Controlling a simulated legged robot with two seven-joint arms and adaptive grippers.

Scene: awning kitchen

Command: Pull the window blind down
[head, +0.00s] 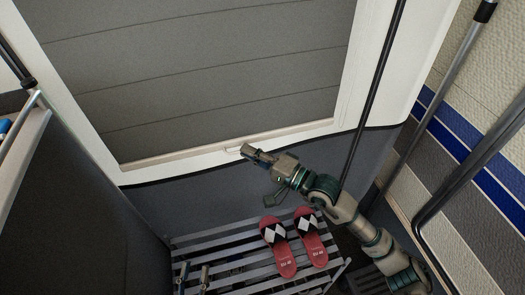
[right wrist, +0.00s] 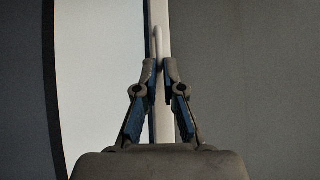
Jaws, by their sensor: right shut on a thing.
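The window blind (head: 205,70) is grey with horizontal folds and covers the visible window opening. Its pale bottom bar (head: 175,157) lies along the lower edge of the white frame. A small white handle (head: 233,149) is on the bar. My right gripper (head: 248,151) is at this handle. In the right wrist view my right gripper (right wrist: 160,72) is closed around the handle (right wrist: 157,42), with the bar running behind it. My left gripper (head: 193,275) is low at the bottom left, over the slatted rack, its two fingers apart and empty.
A slatted rack (head: 228,269) stands below the window, with red slippers (head: 285,257) on it. A dark pole (head: 375,95) stands right of the window. Grey metal tubes (head: 470,165) run before the striped right wall. A dark cabinet (head: 85,200) is at left.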

